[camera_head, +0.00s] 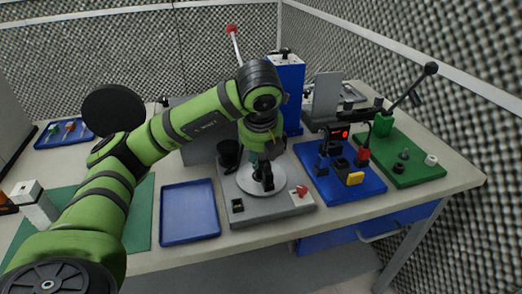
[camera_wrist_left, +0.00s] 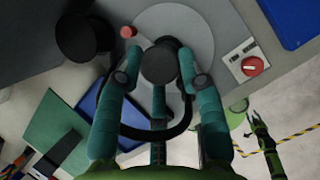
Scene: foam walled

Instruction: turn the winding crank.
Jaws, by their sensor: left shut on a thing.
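The winding crank stands on a grey base plate (camera_head: 240,212) in the middle of the table, with a round light-grey disc (camera_head: 250,187) under my gripper. My left gripper (camera_head: 266,180) reaches down over the disc from above. In the left wrist view, the teal fingers of the gripper (camera_wrist_left: 160,82) are closed around a dark round crank knob (camera_wrist_left: 158,65), with the disc (camera_wrist_left: 200,35) behind it. The crank arm is mostly hidden by the fingers.
A red knob (camera_head: 301,190) sits on the base plate, and a black cylinder (camera_head: 229,152) stands at its back left. An empty blue tray (camera_head: 190,212) lies to the left. A blue board (camera_head: 345,188) with switches and a green board (camera_head: 405,165) lie to the right.

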